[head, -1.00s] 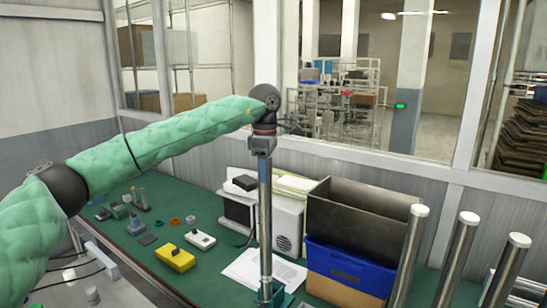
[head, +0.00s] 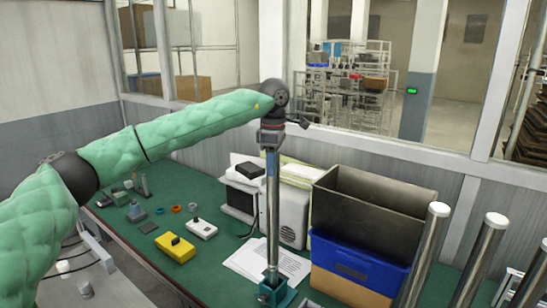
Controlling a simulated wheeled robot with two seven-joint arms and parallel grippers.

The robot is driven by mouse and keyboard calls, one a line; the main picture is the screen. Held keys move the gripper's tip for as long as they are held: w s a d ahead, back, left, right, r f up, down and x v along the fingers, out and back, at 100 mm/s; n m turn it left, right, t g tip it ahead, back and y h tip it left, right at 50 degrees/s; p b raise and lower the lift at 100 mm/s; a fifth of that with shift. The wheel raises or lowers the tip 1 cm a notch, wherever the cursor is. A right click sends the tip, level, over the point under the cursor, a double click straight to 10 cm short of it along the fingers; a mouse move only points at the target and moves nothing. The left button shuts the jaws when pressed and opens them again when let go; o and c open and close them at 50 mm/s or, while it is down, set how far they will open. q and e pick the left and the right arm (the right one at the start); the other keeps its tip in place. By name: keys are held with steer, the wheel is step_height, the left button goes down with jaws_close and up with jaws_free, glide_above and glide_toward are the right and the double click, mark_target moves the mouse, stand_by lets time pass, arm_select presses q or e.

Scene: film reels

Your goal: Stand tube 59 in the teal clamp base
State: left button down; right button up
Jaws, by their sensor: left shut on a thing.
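A long grey metal tube (head: 272,215) stands upright in the middle of the head view; I cannot read a number on it. My left gripper (head: 272,148) is shut on its top end, with the green-sleeved arm coming in from the left. The teal clamp base (head: 288,298) is at the bottom of the view, on the green bench. The tube's lower end meets the base in the picture; I cannot tell whether it is seated inside or just above it. My right gripper is not in view.
Three upright metal tubes (head: 483,250) stand at the right front. A blue bin (head: 358,262) with a dark bin (head: 365,210) above it is right of the tube. White papers (head: 250,262) and a yellow device (head: 175,248) lie to the left. A window wall is behind.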

arm_select(q)
steer(key=shift+f, duration=0.8)
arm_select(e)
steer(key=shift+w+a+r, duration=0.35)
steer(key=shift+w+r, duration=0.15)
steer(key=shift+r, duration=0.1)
arm_select(q)
steer(key=shift+s+b, duration=0.1)
steer(key=shift+b, duration=0.35)
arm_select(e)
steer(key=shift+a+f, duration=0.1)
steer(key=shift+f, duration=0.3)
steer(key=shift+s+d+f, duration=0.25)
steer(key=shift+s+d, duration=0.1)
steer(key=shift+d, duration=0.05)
